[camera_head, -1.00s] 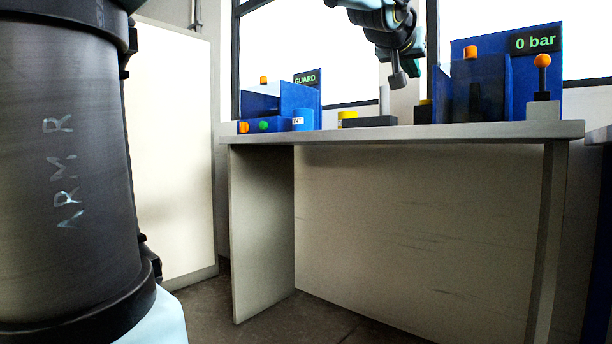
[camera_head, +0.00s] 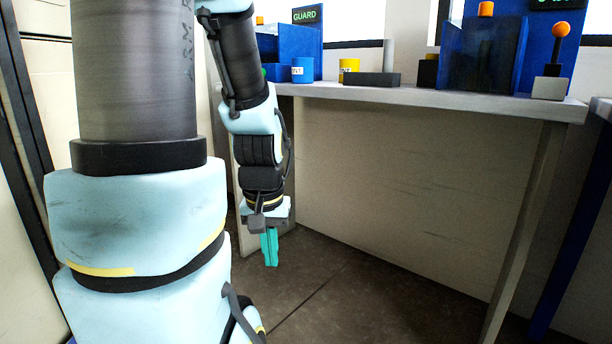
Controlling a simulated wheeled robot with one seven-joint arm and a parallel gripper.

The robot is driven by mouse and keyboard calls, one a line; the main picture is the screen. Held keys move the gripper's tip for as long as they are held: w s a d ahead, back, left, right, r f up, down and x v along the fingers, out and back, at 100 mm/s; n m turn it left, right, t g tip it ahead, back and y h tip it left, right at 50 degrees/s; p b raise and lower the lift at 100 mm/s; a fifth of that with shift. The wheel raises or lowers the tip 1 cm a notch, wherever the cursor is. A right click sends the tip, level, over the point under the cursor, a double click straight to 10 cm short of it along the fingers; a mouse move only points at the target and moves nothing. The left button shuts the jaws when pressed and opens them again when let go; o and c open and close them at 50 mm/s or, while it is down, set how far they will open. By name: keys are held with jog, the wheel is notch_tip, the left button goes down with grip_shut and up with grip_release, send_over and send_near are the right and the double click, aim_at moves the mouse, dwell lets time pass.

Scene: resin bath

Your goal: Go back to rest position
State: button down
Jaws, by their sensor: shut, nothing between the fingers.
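My gripper (camera_head: 270,262) hangs at the end of my folded arm, left of the picture's middle. Its teal fingers point down and are together, with nothing between them. It is lower than the worktop and in front of the bench's left leg panel, apart from anything on the bench.
The grey bench (camera_head: 440,98) stands ahead. On it are a blue guard unit (camera_head: 299,45), a blue cup (camera_head: 302,70), a yellow cup (camera_head: 347,66), a dark block with a grey post (camera_head: 372,79), a blue box (camera_head: 482,55) and an orange-knobbed lever (camera_head: 556,50). The floor (camera_head: 340,300) before it is clear.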

notch_tip(320, 180, up, 36)
jog(key=p, duration=3.4)
jog(key=shift+r, duration=0.15)
